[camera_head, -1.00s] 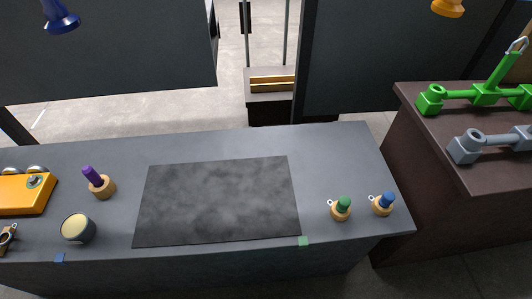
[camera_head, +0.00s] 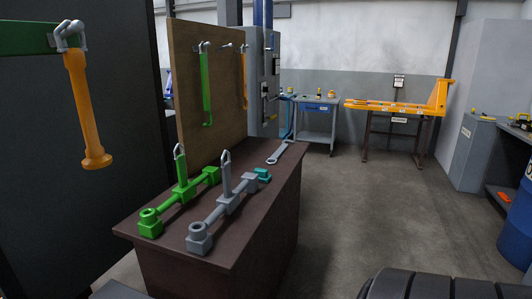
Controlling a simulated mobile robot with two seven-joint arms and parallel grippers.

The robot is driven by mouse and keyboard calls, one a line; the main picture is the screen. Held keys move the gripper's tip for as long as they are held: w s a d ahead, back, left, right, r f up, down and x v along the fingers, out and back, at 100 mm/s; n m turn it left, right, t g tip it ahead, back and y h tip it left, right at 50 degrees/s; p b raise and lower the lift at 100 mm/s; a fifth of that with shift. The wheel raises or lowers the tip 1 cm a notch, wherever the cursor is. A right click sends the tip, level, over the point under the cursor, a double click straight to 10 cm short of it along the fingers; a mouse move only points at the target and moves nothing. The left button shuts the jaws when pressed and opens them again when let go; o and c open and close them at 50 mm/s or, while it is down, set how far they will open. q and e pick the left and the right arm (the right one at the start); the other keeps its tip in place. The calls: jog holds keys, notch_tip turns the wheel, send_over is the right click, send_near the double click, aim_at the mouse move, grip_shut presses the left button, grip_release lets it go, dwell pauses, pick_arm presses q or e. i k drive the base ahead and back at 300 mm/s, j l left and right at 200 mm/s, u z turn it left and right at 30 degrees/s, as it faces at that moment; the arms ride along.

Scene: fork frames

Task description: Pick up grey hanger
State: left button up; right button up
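The grey hanger (camera_head: 227,203) lies on the brown table (camera_head: 262,215). It has a thick socket end at the front, a block in the middle with a loop standing up from it, and a teal piece (camera_head: 263,174) at its far end. A similar green hanger (camera_head: 181,194) lies to its left, close beside it but apart. Neither of my grippers is in view.
A wooden board (camera_head: 185,80) with green and orange hanging parts stands behind the table. A wrench (camera_head: 279,152) lies at the table's far end. An orange part (camera_head: 82,110) hangs at the left. Open floor (camera_head: 365,200) lies to the right, with a black tyre-like object (camera_head: 430,285) at the bottom.

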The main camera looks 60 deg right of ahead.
aim_at(279, 151)
jog(key=z, duration=1.95)
jog(key=i+l+z, duration=0.2)
jog(key=i, duration=0.2)
jog(key=i+z, duration=0.2)
jog(key=i, duration=0.2)
jog(key=i+z, duration=0.2)
jog(key=i, duration=1.2)
jog(key=i+l+u, duration=0.1)
jog(key=i+u, duration=0.3)
jog(key=i+l+u, duration=0.25)
jog(key=i+u, duration=0.15)
jog(key=i+l+u, duration=0.35)
jog(key=i+l, duration=0.05)
jog(key=i, duration=0.1)
